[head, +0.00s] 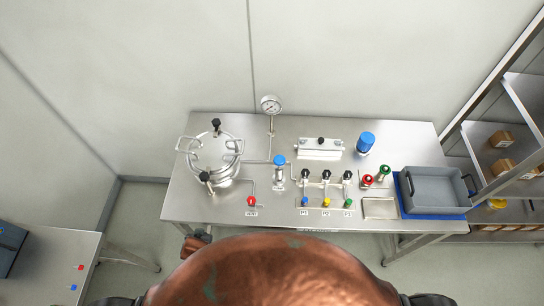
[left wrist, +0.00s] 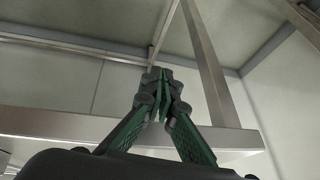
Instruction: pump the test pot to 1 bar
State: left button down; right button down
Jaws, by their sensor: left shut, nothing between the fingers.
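The test pot (head: 215,160) is a steel vessel with a clamped lid and black knobs, at the left end of the steel bench. A round dial gauge (head: 271,104) stands on a stem behind it; its needle is too small to read. A small steel cylinder with a blue knob (head: 279,160) stands right of the pot, beside thin pipework. A red knob (head: 251,201) sits on a pipe at the front, with an unreadable label. My left gripper (left wrist: 157,95) is shut and empty in the left wrist view, near a metal frame. My right gripper is in neither view.
Several valves with blue, yellow and green knobs (head: 326,202) line the bench front. A blue-capped container (head: 366,142), red and green items (head: 375,177) and a grey tray (head: 437,191) stand right. A shelf rack (head: 500,155) is at far right, a side table (head: 50,265) at lower left.

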pick_arm(q)
notch_tip(320, 180, up, 16)
jog(key=w+f+n+t+p, duration=0.1)
jog(key=w+p, duration=0.1)
jog(key=p, duration=0.1)
jog(key=w+d+r+t, duration=0.3)
jog(key=d+r, duration=0.2)
jog(key=d, duration=0.5)
jog(key=w+d+r+m+t+h, duration=0.1)
jog(key=w+d+r+t, duration=0.2)
jog(key=d, duration=0.7)
jog(key=w+d+r+t+h, duration=0.1)
jog(key=w+d+r+t, duration=0.2)
jog(key=d+r, duration=0.5)
jog(key=d, duration=0.3)
jog(key=shift+w, duration=0.15)
